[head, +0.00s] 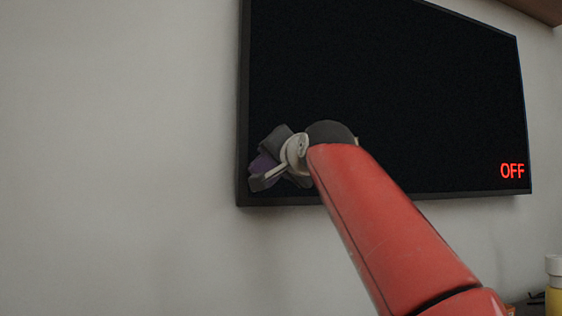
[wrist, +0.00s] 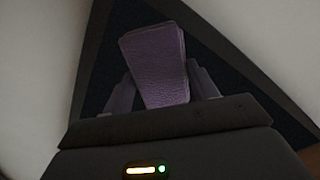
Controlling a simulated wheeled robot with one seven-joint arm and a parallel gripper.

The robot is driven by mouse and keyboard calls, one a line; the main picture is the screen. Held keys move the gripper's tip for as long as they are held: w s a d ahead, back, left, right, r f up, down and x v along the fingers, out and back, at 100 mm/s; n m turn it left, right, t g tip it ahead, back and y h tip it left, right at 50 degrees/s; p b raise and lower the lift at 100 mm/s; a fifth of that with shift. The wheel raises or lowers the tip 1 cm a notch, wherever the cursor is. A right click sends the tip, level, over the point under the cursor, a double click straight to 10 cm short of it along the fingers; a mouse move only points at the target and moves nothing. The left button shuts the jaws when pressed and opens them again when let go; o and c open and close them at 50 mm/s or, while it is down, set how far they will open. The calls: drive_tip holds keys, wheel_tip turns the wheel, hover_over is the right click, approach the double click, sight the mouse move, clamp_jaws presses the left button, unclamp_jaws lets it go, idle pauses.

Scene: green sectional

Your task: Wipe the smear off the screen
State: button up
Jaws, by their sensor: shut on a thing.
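The screen (head: 420,90) is a black wall-mounted panel with a dark frame and red "OFF" letters at its lower right. My gripper (head: 272,174) is in front of the screen's lower left corner, partly hidden by my red arm. It is shut on a purple cloth (head: 262,163), which looks like a folded, textured pad between the fingers in the wrist view (wrist: 155,65). The screen's corner (wrist: 110,60) shows behind the cloth there. I cannot tell whether the cloth touches the screen. No smear shows; my arm and gripper cover part of the panel.
A brown shelf or cabinet edge (head: 540,8) is at the top right. A yellow bottle with a white cap (head: 554,285) stands at the lower right, beside a small dark object.

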drive_tip(key=b+v, duration=0.2)
drive_tip(key=v, duration=0.4)
drive_tip(key=shift+b, duration=0.3)
drive_tip(key=shift+s, duration=0.1)
drive_tip(key=v, duration=0.2)
drive_tip(key=shift+s+d+b, duration=0.2)
drive_tip(key=shift+s+b, duration=0.15)
drive_tip(key=shift+b, duration=0.05)
idle(0.4)
